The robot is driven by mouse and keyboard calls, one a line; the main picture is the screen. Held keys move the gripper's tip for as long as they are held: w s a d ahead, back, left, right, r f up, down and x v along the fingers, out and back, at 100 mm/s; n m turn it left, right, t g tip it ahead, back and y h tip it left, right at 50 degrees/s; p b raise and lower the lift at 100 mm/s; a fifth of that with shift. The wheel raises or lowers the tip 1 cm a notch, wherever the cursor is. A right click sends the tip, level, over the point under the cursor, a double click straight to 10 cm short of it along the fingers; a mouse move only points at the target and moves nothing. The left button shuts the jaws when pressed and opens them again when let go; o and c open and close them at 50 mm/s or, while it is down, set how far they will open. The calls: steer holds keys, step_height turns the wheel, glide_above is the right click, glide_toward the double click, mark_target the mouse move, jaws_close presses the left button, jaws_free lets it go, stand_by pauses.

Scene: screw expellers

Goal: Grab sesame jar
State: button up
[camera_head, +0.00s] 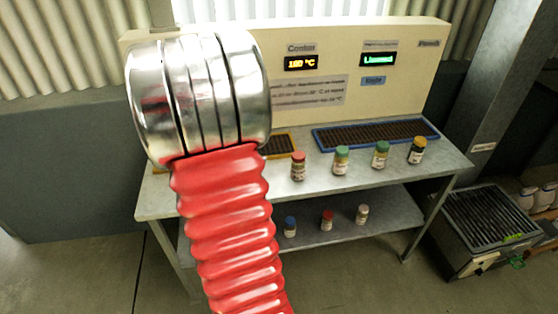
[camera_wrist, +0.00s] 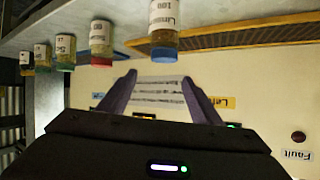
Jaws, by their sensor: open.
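Small jars with white labels stand in a row on the bench top. In the head view they are a red-lidded jar (camera_head: 298,166), a green-lidded jar (camera_head: 341,160), another green-lidded jar (camera_head: 381,154) and a yellow-lidded jar (camera_head: 416,150). The wrist view is upside down and also shows a blue-lidded jar (camera_wrist: 163,30), nearest to my gripper (camera_wrist: 158,79), beside the red-lidded jar (camera_wrist: 101,42). My gripper is open and empty, pointing toward the back panel. I cannot surely read which label says sesame. The head view does not show the gripper.
The bench (camera_head: 160,200) has a lower shelf with blue-lidded (camera_head: 290,227), red-lidded (camera_head: 327,220) and white-lidded (camera_head: 362,214) jars. A blue-framed tray (camera_head: 376,134) lies behind the upper row. A back panel (camera_head: 430,70) stands behind. A grated machine (camera_head: 485,225) is at right.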

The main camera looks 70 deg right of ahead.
mark_target(295, 161)
steer(key=s+d+f+m+g, duration=0.1)
steer(key=s+g, duration=0.1)
steer(key=s, duration=0.3)
steer(key=s+d+f+m+g, duration=0.1)
steer(key=s+d+g, duration=0.1)
steer(key=s, duration=0.3)
steer(key=shift+s+d+f+h, duration=0.2)
steer(key=shift+s+f+h, duration=0.1)
steer(key=x, duration=0.7)
steer(key=shift+s+d+f, duration=0.25)
steer(key=shift+d+f, duration=0.05)
steer(key=shift+d, duration=0.4)
steer(key=shift+x, duration=2.6)
steer(key=shift+r, duration=0.15)
